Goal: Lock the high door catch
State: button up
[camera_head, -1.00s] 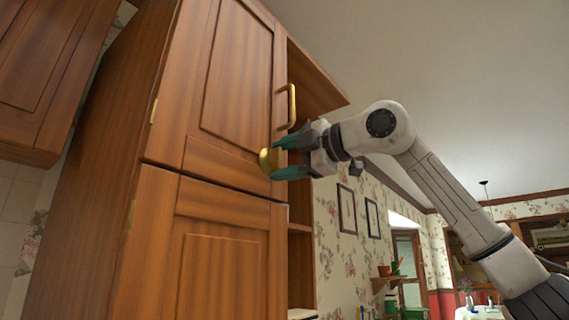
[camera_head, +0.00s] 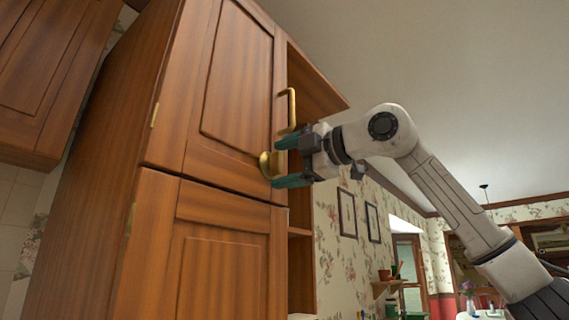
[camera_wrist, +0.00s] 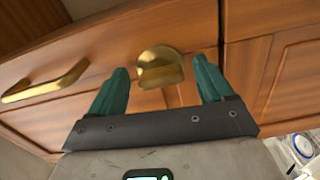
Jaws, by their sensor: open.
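The brass door catch (camera_head: 268,164) sits low on the upper cabinet door (camera_head: 236,80), near its right edge and below the brass handle (camera_head: 290,110). In the wrist view the catch (camera_wrist: 160,66) is a rounded brass knob with a flat face, between and just beyond the fingertips. My gripper (camera_head: 284,163) is open in front of the catch, its teal fingers above and below it in the head view. In the wrist view both fingers of my gripper (camera_wrist: 163,82) stand apart from the catch, with gaps on either side.
The lower cabinet door (camera_head: 215,250) is closed beneath the upper one. The handle (camera_wrist: 45,83) lies to the left in the wrist view. Open shelving (camera_head: 301,250) is right of the doors. Another cabinet (camera_head: 45,70) hangs at far left.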

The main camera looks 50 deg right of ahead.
jog(key=s+b, duration=0.1)
jog(key=s, duration=0.9)
jog(key=shift+s+d+b, duration=0.2)
jog(key=shift+b, duration=0.1)
jog(key=shift+f, duration=0.1)
